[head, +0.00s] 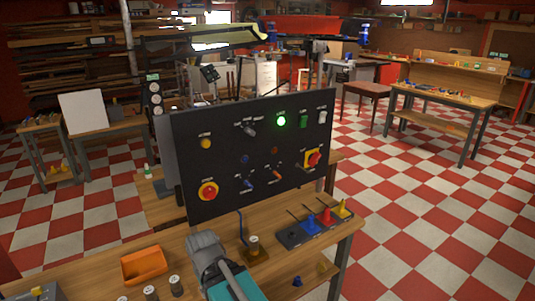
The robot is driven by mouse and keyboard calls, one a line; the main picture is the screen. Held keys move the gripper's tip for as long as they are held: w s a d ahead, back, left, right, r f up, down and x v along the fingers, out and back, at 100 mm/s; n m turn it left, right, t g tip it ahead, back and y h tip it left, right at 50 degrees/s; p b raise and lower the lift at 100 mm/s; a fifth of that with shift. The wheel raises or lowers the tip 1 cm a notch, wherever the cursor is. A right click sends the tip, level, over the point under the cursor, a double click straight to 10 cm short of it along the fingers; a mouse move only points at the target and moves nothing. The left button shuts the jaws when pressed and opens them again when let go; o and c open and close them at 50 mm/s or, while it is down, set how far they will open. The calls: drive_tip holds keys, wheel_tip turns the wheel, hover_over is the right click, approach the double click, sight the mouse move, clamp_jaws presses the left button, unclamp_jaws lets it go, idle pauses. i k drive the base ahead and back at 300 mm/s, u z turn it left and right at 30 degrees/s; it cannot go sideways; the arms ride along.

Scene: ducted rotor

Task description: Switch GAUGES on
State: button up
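A black control panel (225,165) stands upright on a wooden bench. It carries a lit green lamp (281,121), a yellow button (206,143), a grey lever switch (249,130), a green switch (304,121) and a white switch (322,116). Lower are a blue-handled switch (248,184), an orange-handled switch (277,174), a red-and-yellow knob (312,159) and a red emergency button (208,190). The labels are too small to read, so I cannot tell which is GAUGES. My gripper (205,244) is below the panel, apart from its switches; its fingers are unclear.
On the bench (110,270) are an orange bin (144,265), several small cylinders, a wooden block with a bent blue rod, and a dark tray (290,238) with coloured cones. A column of round gauges (155,98) stands behind the panel.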

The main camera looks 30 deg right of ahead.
sight(323, 115)
drive_tip(key=z, duration=1.3)
